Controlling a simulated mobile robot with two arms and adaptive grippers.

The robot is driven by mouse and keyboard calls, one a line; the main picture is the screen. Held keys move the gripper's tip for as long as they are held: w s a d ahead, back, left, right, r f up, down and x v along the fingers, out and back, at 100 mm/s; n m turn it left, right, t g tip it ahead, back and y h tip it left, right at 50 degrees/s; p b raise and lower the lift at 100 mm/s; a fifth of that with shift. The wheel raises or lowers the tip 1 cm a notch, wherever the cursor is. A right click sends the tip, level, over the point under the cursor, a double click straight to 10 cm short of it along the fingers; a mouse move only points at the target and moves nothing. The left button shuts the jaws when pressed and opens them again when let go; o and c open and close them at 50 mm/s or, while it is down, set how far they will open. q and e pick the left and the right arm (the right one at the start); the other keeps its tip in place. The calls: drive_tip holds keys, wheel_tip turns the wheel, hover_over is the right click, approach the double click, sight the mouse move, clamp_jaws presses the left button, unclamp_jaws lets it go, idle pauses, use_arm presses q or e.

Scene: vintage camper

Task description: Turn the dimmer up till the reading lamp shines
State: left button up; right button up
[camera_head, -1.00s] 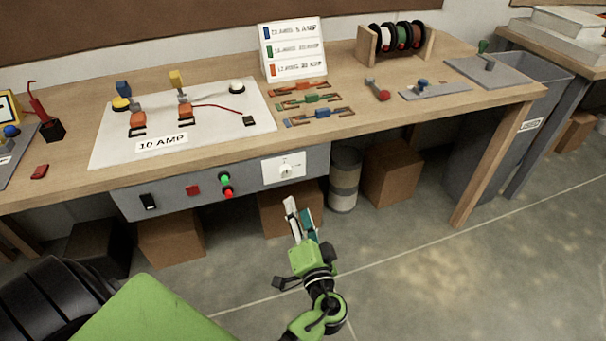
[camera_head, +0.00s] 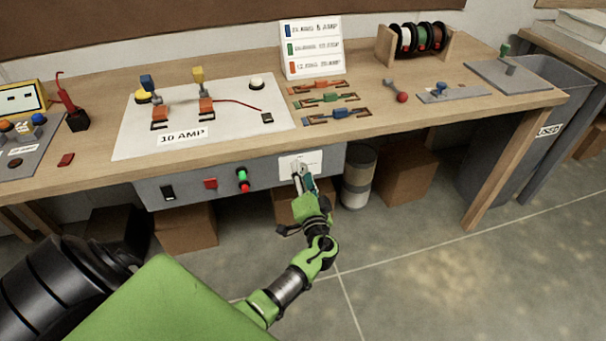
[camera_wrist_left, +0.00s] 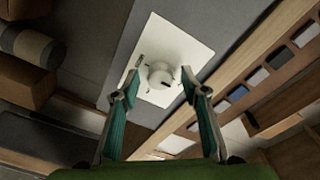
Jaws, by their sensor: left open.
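The dimmer is a pale round knob (camera_wrist_left: 161,75) on a white square plate (camera_wrist_left: 184,47), set in the grey front panel (camera_head: 232,172) under the bench top. In the head view my left gripper (camera_head: 303,176) is in front of this plate and hides the knob. In the left wrist view its two fingers are open, one on each side of the knob, with gaps visible. I cannot tell how deep the fingertips reach around it. No lamp is clearly recognisable as the reading lamp; a white dome (camera_head: 257,83) on the board shows no clear glow. My right gripper is not in view.
The panel also has a black switch (camera_head: 167,192), a red square button (camera_head: 210,183), and green and red round lights (camera_head: 243,176). The wooden bench edge overhangs the panel. A grey cylinder (camera_head: 358,178) and cardboard boxes (camera_head: 405,172) stand underneath. Floor in front is clear.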

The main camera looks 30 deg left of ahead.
use_arm(q)
drive_tip(key=c, duration=1.1)
